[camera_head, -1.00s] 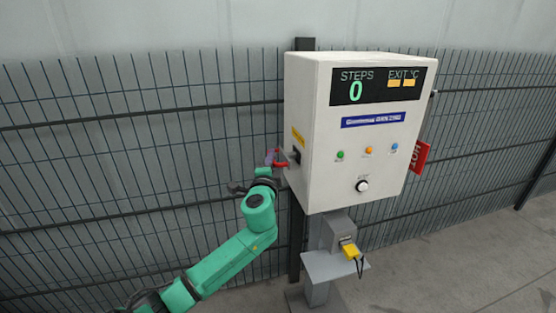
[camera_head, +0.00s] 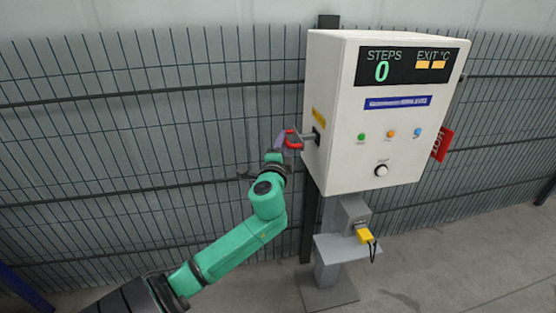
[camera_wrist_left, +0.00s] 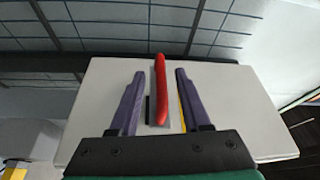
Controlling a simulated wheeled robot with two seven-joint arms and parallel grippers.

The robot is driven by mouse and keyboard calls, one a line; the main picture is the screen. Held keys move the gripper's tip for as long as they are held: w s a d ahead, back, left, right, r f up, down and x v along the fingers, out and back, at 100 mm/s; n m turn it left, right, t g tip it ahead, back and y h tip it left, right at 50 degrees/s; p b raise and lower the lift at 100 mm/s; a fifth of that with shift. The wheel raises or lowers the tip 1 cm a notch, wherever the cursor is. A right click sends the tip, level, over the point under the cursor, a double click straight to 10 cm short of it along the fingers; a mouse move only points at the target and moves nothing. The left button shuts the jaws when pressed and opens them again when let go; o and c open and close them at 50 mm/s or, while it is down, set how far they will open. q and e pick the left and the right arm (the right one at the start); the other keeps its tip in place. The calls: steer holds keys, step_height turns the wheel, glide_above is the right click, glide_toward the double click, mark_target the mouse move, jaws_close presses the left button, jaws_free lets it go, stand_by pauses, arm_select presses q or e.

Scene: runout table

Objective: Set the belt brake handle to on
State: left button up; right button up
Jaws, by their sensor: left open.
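The belt brake handle (camera_head: 293,144) has a red grip on a grey stem. It sticks out from the left side of the white control box (camera_head: 390,150), beside a yellow label. My left gripper (camera_head: 283,139) is at the handle, with its purple fingers open. In the left wrist view the red grip (camera_wrist_left: 160,90) stands between the two open fingers (camera_wrist_left: 160,74), with a gap visible on each side. The handle's marked positions cannot be read. My right gripper is not in view.
The box stands on a grey post (camera_head: 327,270) with a small shelf and a yellow plug (camera_head: 365,236). A red HOT sign (camera_head: 443,145) hangs at its right. A wire mesh fence (camera_head: 150,130) runs close behind. The floor at right is clear.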

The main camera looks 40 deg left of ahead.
arm_select(q)
steer(key=r+b+v, duration=0.1)
steer(key=b+v, duration=0.1)
steer(key=v, duration=1)
steer(key=shift+s+f, duration=0.2)
steer(key=shift+f, duration=0.3)
steer(key=shift+d, duration=0.1)
